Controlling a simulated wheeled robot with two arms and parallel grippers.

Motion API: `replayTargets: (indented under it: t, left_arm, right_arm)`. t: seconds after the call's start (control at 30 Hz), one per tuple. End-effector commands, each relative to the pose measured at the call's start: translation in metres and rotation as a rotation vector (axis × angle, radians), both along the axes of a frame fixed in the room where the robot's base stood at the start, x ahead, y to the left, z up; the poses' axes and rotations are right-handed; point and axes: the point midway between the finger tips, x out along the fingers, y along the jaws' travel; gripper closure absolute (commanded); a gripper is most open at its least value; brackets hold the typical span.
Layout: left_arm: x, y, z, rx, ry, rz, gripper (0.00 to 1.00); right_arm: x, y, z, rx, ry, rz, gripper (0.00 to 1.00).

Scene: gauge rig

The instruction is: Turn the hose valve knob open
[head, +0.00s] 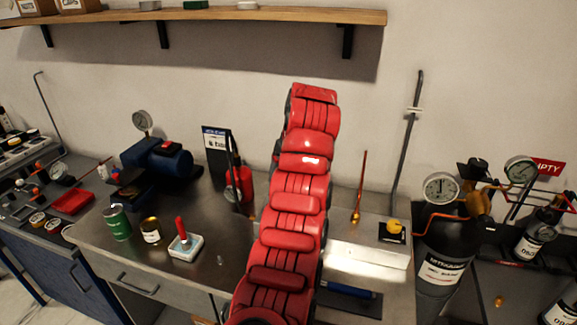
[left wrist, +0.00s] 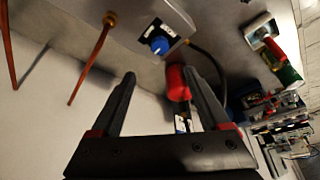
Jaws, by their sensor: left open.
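In the left wrist view a blue round knob (left wrist: 158,44) sits on a box with a white-and-dark label plate (left wrist: 163,27). A dark hose (left wrist: 208,65) runs from near this box past a red cylinder (left wrist: 177,82). My left gripper (left wrist: 159,75) is open and empty, its fingertips pointing toward the knob but apart from it. A yellow knob (head: 394,226) on a dark plate shows at right. I cannot tell which knob is the hose valve's. My right gripper is not in view.
A red extinguisher (head: 240,182) stands left of my arm, near a blue motor unit (head: 160,160). An upright copper-red rod (head: 360,188) stands to its right. Dark cylinders (head: 443,265) with gauges stand at far right. A shelf (head: 200,17) hangs above.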

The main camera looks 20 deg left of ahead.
Motion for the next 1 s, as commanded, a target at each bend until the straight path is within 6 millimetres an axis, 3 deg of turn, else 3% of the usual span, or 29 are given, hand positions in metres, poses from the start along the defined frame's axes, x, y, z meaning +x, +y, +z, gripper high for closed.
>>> replayTargets:
  t: [0.3, 0.67, 1.0]
  left_arm:
    - [-0.009, -0.008, 0.029, -0.001, 0.000, 0.001, 0.20]
    - [-0.009, -0.009, 0.032, 0.000, 0.001, 0.000, 0.20]
    - [-0.009, -0.008, 0.090, 0.000, 0.001, 0.001, 0.20]
  right_arm:
    - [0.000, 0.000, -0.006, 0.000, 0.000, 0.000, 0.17]
    - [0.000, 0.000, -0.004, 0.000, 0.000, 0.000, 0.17]
    - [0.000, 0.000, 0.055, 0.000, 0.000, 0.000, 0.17]
